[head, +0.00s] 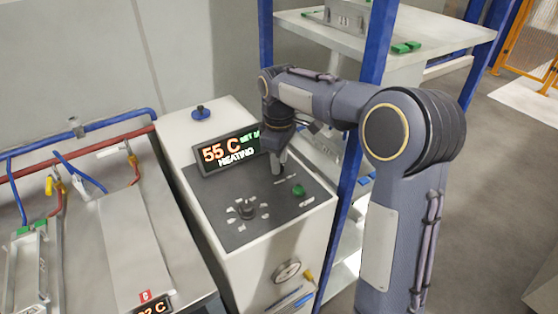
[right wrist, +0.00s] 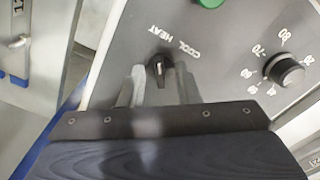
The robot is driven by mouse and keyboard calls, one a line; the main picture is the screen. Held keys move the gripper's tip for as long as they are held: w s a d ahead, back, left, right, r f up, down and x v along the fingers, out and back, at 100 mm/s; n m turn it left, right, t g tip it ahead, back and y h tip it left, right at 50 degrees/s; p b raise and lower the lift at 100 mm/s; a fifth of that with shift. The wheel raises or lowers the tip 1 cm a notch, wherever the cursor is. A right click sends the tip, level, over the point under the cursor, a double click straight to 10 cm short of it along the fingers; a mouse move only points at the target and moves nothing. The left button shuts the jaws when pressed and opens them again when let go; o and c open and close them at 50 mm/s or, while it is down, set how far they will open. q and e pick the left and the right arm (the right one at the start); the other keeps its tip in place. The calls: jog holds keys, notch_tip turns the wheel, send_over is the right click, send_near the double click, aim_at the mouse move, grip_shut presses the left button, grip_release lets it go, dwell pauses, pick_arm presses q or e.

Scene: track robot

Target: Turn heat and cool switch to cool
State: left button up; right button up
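The heat and cool switch (right wrist: 158,68) is a small black knob with a white mark, on the grey control panel (head: 225,215). In the right wrist view the HEAT and COOL labels lie beyond it, and I cannot tell clearly which one it points at. My right gripper (right wrist: 160,76) is open, with one finger on each side of the knob and small gaps visible. In the head view the right gripper (head: 279,166) is down at the panel and hides the switch. The display (head: 228,151) reads 55 C and HEATING. My left gripper is not in view.
A green button (head: 298,190) and a round temperature dial (head: 247,210) are close by on the panel. A shelf rack with blue posts (head: 375,40) stands right behind the cabinet. A bench with pipes (head: 110,220) stands at the left.

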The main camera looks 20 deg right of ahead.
jog(key=shift+f, duration=0.25)
jog(key=shift+c, duration=0.4)
grip_shut()
